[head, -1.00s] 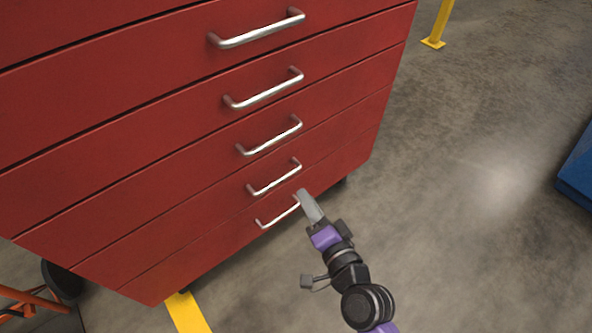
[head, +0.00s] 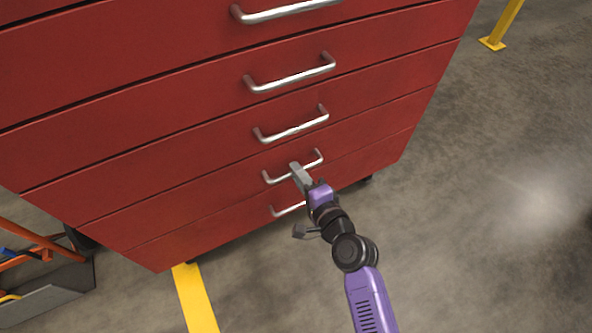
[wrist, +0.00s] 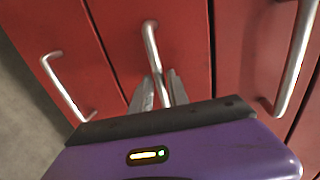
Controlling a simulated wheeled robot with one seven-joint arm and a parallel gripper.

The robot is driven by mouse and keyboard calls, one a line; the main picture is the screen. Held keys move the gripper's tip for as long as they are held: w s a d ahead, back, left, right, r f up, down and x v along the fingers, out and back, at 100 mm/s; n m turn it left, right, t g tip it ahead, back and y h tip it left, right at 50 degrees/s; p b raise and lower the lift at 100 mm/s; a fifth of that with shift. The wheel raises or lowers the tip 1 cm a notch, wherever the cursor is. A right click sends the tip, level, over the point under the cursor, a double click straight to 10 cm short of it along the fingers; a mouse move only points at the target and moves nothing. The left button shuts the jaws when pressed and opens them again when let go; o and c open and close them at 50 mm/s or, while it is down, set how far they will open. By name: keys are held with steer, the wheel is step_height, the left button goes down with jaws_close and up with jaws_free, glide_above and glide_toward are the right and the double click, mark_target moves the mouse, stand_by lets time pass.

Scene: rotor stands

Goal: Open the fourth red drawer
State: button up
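The red drawer cabinet (head: 120,110) has several stacked drawers with silver bar handles, and those in view look flush. My gripper (head: 299,172) is at the second-lowest handle (head: 275,178), on the second-lowest drawer (head: 190,197). In the wrist view, this handle (wrist: 150,42) runs between the two grey fingers of my gripper (wrist: 162,88), one on each side. The gap to the bar is small, and I cannot tell whether the fingers press on it. The fingers hide part of the bar in the head view.
The lowest handle (head: 287,211) sits just below my gripper, and another handle (head: 292,130) is just above. Grey concrete floor (head: 470,230) is open to the right. A yellow floor line (head: 196,300) and an orange-framed item (head: 40,275) are at the lower left.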

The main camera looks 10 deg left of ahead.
steer(key=shift+x, duration=0.75)
jaws_close()
stand_by(0.9)
